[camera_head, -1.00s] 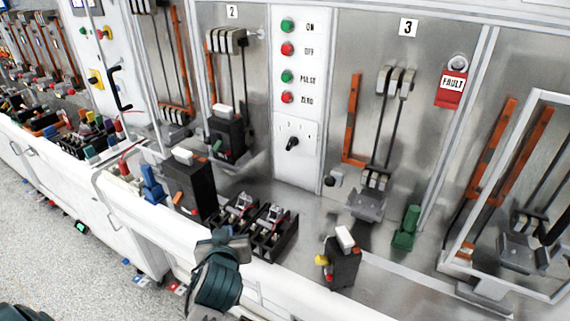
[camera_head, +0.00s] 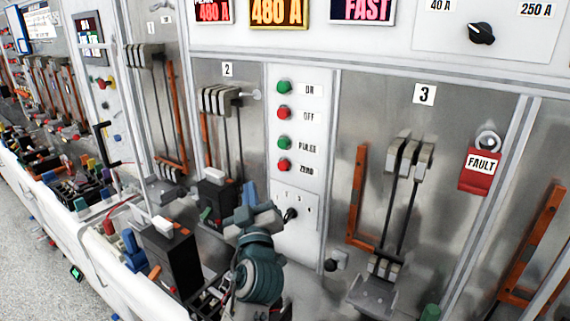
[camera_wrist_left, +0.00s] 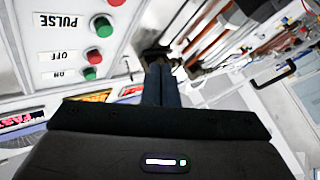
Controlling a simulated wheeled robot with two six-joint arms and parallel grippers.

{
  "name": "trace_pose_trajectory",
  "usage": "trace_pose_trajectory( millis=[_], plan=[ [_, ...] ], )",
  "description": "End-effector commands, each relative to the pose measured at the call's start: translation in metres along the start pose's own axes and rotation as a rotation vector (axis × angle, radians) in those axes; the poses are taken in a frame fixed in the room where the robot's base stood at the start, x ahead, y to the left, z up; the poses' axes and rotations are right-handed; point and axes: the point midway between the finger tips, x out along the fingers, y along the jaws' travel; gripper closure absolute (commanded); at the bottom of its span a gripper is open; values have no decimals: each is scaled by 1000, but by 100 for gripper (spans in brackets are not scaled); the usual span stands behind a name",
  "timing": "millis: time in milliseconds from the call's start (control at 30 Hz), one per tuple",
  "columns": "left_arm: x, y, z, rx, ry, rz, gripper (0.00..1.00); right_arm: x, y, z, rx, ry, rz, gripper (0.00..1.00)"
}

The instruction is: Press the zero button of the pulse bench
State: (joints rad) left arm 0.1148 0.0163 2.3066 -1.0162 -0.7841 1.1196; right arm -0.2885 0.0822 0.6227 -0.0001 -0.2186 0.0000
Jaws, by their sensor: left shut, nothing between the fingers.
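The red ZERO button (camera_head: 284,165) is the lowest of the column on the white panel (camera_head: 315,228), below the green PULSE button (camera_head: 284,143), with its label to the right. My left gripper (camera_head: 248,192) is shut and empty, below and left of ZERO and apart from it, close to the rotary knob (camera_head: 291,214). In the left wrist view its closed blue fingers (camera_wrist_left: 161,85) point away past the panel, with the PULSE, OFF and ON labels at left. The ZERO label is out of that view. My right gripper is not in view.
Black breaker units (camera_head: 172,255) and (camera_head: 214,200) stand left of my left arm. Bay 3 with its switch poles (camera_head: 402,160) and a red FAULT tag (camera_head: 480,170) is to the right. Lit displays (camera_head: 279,12) are above. The panel around the buttons is clear.

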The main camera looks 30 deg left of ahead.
Motion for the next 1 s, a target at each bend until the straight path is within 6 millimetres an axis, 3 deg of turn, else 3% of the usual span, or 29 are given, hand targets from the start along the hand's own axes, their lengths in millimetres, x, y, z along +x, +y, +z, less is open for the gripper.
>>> trace_pose_trajectory(
  millis=[100,200,300,567,700,800,1000],
  plan=[
    [0,0,0,0,-1,0,100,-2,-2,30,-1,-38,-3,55],
    [2,1,1,0,-1,0,100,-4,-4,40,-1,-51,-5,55],
    [6,5,3,0,0,0,100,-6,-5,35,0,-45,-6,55],
    [30,23,20,1,-2,0,100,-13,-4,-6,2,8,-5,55],
    [44,32,30,1,-2,-1,100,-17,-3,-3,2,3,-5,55],
    [50,36,40,-2,0,0,100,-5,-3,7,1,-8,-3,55],
    [59,43,45,0,0,0,100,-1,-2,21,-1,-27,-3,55]
  ],
)
